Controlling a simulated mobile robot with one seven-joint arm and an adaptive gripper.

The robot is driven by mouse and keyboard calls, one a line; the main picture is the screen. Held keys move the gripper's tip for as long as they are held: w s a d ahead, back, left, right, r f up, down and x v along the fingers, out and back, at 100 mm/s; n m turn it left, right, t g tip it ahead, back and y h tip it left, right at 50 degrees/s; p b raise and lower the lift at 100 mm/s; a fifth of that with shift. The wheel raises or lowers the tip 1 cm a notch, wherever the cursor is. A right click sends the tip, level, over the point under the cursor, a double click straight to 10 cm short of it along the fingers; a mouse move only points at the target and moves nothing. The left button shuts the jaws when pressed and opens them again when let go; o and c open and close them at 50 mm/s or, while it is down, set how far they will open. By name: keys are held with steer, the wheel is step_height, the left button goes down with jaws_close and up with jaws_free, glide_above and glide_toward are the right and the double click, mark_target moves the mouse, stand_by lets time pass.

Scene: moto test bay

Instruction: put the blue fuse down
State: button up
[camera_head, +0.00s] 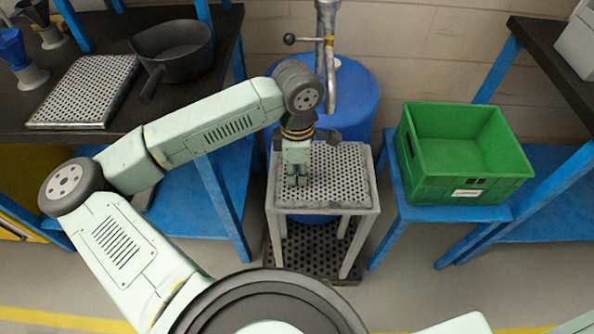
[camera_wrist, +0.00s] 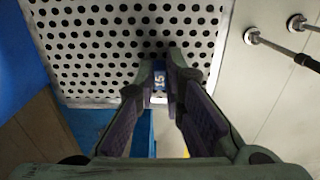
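The blue fuse (camera_wrist: 159,79), marked 15, shows between my fingertips in the wrist view. My gripper (camera_wrist: 160,84) is shut on it, one finger on each side. In the head view my gripper (camera_head: 297,182) points down at the near left part of a small grey stand with a perforated top (camera_head: 345,180). The same perforated top (camera_wrist: 100,45) lies under the fingertips in the wrist view. I cannot tell whether the fuse touches it. The fuse cannot be made out in the head view.
A green crate (camera_head: 464,190) stands on a blue stand to the right. A blue drum (camera_head: 357,95) with a pipe (camera_head: 330,70) is behind the stand. A dark pan (camera_head: 175,60) and a perforated plate (camera_head: 85,92) lie on the left bench. Most of the stand top is clear.

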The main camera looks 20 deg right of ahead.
steer(key=o, duration=0.4)
steer(key=shift+c, duration=0.2)
steer(key=shift+r, duration=0.2)
